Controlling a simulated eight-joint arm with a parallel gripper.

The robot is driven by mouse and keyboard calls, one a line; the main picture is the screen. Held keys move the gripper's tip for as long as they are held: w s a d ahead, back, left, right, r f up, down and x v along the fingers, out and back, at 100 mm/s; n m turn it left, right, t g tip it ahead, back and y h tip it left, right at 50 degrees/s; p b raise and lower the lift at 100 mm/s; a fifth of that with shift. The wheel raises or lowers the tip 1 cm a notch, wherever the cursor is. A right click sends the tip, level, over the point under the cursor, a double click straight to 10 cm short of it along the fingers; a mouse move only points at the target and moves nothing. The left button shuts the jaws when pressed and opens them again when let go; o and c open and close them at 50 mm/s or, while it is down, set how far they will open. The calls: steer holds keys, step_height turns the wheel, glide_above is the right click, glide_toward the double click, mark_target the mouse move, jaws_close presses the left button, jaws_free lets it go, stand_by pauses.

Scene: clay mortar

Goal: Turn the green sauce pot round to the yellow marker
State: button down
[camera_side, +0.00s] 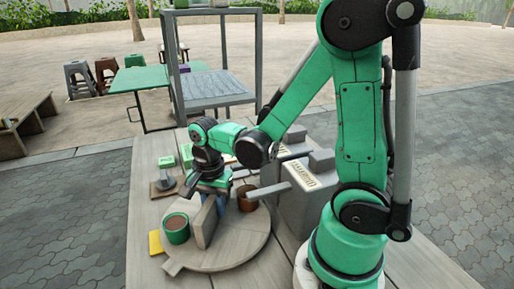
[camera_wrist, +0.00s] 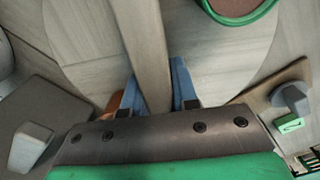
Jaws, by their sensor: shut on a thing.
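The green sauce pot (camera_side: 177,236), with brown contents, stands upright near the left edge of a round wooden turntable (camera_side: 242,252). Its green rim (camera_wrist: 262,10) shows at the top right of the wrist view. The yellow marker (camera_side: 155,242) lies on the table just left of the turntable, beside the pot. An upright wooden board (camera_side: 203,226) stands across the turntable. My gripper (camera_wrist: 158,85) is shut on this board, one blue finger on each side. In the side view my gripper (camera_side: 212,194) hides the board's far part. A brown pot (camera_side: 246,198) stands on the turntable's far side.
Grey blocks (camera_side: 300,200) stand right of the turntable, close to my arm. A grey-handled thing on a brown board (camera_side: 164,187) and green items lie behind at the left. The table's front left is clear.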

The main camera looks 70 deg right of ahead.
steer(key=shift+m, duration=1.1)
steer(key=c, duration=0.7)
jaws_free()
steer(key=shift+r, duration=2.85)
